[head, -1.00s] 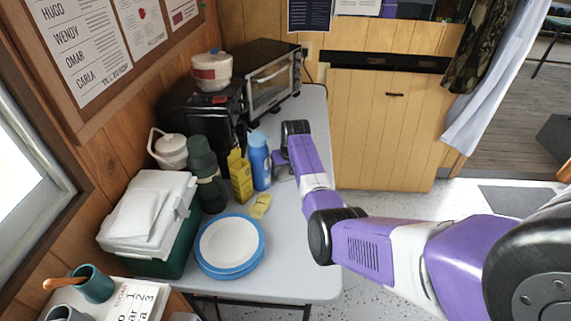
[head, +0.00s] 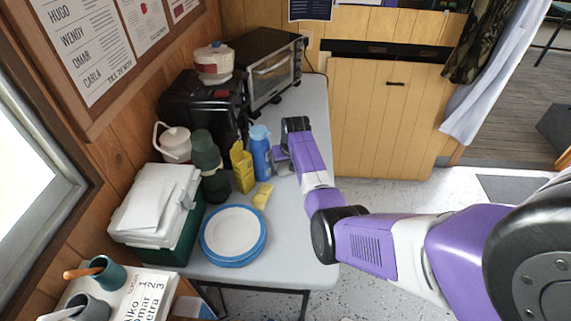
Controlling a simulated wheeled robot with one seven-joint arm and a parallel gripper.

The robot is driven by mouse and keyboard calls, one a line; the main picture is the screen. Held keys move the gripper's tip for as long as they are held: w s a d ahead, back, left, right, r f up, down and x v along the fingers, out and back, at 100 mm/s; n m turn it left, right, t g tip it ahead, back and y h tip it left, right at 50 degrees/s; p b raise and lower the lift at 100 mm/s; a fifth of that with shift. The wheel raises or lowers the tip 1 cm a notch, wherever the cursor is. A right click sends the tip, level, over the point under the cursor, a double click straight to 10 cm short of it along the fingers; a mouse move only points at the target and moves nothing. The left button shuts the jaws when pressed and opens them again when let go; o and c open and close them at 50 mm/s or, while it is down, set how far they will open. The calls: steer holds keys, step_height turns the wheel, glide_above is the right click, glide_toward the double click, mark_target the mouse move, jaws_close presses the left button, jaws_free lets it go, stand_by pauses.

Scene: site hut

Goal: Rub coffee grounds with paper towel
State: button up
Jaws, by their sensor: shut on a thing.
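My gripper (head: 281,159) is low over the right side of the grey table (head: 300,230), just right of a blue bottle (head: 260,152). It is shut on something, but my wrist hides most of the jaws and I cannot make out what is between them. No paper towel can be clearly told apart in this view. No coffee grounds can be made out on the table; the patch under and behind my wrist is hidden.
A yellow box (head: 242,168), a yellow sponge (head: 262,195) and blue-rimmed plates (head: 233,257) are left of my arm. A dark green flask (head: 206,165), cooler (head: 152,212), coffee machine (head: 197,103) and toaster oven (head: 270,75) line the wall. The table's right strip looks clear.

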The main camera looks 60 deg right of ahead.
steer(key=shift+r+p, duration=1.75)
steer(key=shift+r, duration=0.7)
